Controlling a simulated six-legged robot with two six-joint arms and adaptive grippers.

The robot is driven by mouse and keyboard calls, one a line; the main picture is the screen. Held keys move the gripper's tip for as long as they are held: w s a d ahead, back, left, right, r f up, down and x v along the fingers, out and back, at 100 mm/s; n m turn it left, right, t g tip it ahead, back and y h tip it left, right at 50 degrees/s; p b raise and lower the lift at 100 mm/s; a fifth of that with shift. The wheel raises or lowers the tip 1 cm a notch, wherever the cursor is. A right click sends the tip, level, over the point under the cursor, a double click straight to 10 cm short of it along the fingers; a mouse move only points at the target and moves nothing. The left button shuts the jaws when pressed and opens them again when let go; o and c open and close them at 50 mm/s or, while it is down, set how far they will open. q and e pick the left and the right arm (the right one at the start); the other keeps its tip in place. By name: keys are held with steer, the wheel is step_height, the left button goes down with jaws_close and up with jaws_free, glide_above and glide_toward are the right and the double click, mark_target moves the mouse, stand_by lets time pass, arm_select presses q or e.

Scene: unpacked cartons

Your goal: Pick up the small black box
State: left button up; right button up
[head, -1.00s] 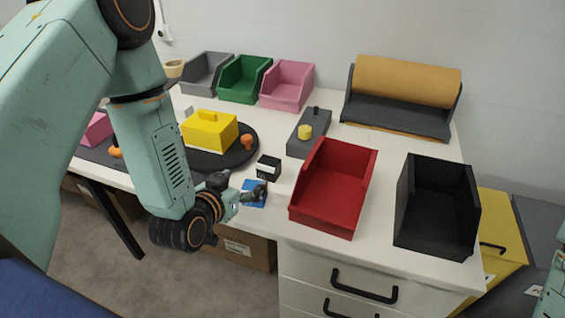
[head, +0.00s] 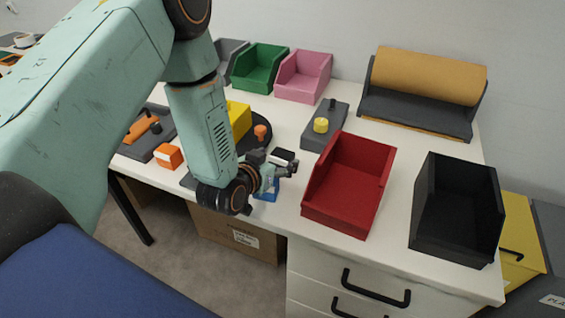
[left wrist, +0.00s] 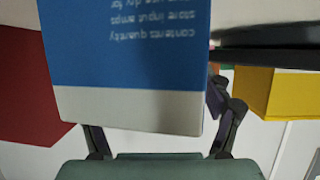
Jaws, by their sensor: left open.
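The small black box (head: 284,155) stands on the white table, its dark top showing just behind my left gripper (head: 284,168). The gripper hides its lower part; I cannot tell whether they touch. A blue box (head: 268,190) lies on the table just below the gripper, partly covered by it. In the left wrist view, a blue face with a white band and upside-down print (left wrist: 140,55) fills the middle, very close. My left gripper's fingers (left wrist: 162,125) are spread on either side of its lower part. My right gripper is not in view.
A red bin (head: 350,190) stands right of the gripper, with a black bin (head: 455,210) beyond. A dark turntable with a yellow box (head: 238,118) and an orange knob (head: 260,132) is behind the wrist.

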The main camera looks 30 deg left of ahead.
arm_select(q)
steer(key=shift+w+d+f, duration=0.15)
steer(key=shift+w+d, duration=0.05)
steer(key=shift+w, duration=0.35)
steer(key=shift+w+a+f, duration=0.1)
steer(key=shift+a, duration=0.05)
